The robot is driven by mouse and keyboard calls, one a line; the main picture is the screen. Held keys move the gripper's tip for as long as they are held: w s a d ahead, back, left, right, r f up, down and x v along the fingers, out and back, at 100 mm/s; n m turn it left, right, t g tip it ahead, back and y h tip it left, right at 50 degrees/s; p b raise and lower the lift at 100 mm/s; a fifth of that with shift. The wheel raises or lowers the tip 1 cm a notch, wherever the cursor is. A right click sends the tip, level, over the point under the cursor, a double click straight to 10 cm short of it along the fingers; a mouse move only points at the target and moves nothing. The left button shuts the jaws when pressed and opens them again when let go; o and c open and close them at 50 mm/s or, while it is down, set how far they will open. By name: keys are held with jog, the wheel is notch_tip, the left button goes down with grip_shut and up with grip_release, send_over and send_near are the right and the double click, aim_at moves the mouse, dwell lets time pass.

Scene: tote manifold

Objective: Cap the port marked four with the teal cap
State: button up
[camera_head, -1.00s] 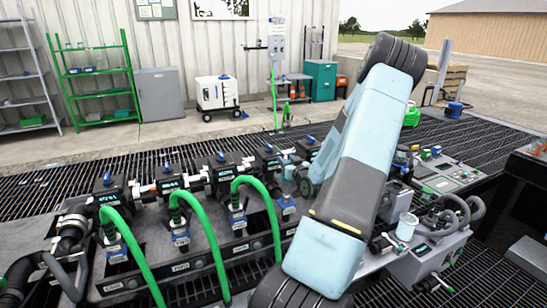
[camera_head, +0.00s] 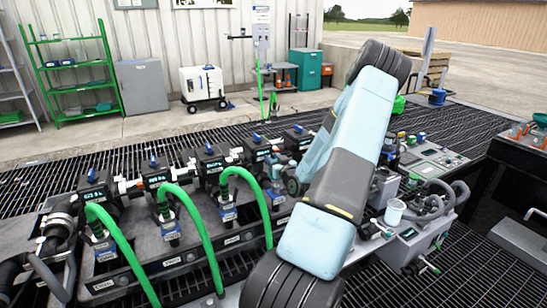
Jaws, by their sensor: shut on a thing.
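A row of ports with dark valve bodies (camera_head: 209,165) and blue handles runs along the grey manifold bench. Green hoses run from the three ports at left. A port with a blue tag (camera_head: 275,196) and no green hose stands to their right; its number is too small to read. My gripper (camera_head: 289,180) shows only in part at the left edge of my arm, above and close to that port. It is shut on a small pale teal piece (camera_head: 276,171), seemingly the teal cap. The fingertips are mostly hidden, and I cannot tell whether cap and port touch.
A panel (camera_head: 432,160) with several small coloured parts lies right of my arm. A pale cup (camera_head: 394,212) and dark hoses (camera_head: 447,190) stand on the bench's right part. The green hoses (camera_head: 187,200) arch close to the left of my gripper. Grating floor surrounds the bench.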

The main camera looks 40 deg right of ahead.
jog(key=shift+f, duration=3.8)
jog(key=o, duration=1.2)
jog(key=shift+f, duration=0.1)
jog(key=v, duration=1.3)
jog(key=shift+s+a, duration=0.1)
jog(key=shift+s, duration=0.25)
jog(key=shift+c, duration=0.4)
